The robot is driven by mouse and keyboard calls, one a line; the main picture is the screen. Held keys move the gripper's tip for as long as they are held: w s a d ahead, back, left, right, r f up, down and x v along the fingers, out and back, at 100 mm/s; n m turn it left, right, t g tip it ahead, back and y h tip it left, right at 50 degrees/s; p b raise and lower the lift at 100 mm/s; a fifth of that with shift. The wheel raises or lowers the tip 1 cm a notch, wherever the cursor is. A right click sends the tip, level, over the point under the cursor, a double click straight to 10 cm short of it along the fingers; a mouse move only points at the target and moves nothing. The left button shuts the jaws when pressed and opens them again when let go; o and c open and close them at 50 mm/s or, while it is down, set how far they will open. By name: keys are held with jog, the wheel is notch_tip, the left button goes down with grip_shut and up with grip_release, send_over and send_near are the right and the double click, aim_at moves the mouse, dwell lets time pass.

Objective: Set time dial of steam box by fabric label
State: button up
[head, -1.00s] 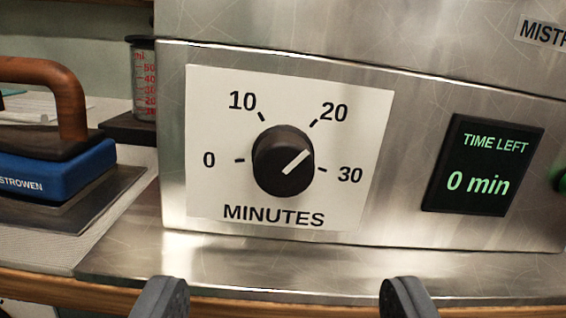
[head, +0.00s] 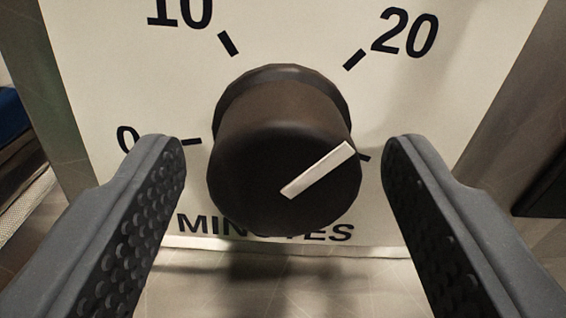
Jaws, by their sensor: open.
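The black time dial (head: 270,165) of the steam box fills the middle of the head view. Its white pointer line (head: 318,170) points up and to the right, between the 20 mark and the lowest right mark. The white scale plate (head: 300,40) shows 0, 10, 20 and the word MINUTES, partly covered by the dial; the 30 is hidden behind my right finger. My gripper (head: 284,165) is open, with one finger on each side of the dial and a visible gap on both sides. No fabric label is in view.
The steel front of the steam box (head: 520,110) shows at the right, with a dark display edge (head: 545,190) beside my finger. A steel ledge (head: 270,285) lies below the dial. A blue object, the iron (head: 10,115), shows at the far left edge.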

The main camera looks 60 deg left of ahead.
jog(key=c, duration=1)
jog(key=shift+p, duration=0.7)
jog(key=shift+n, duration=0.3)
jog(key=o, duration=1)
jog(key=shift+d, duration=0.15)
jog(key=p+v, duration=0.2)
jog(key=v, duration=1.1)
jog(key=shift+s+d, duration=0.2)
jog(key=shift+d, duration=0.1)
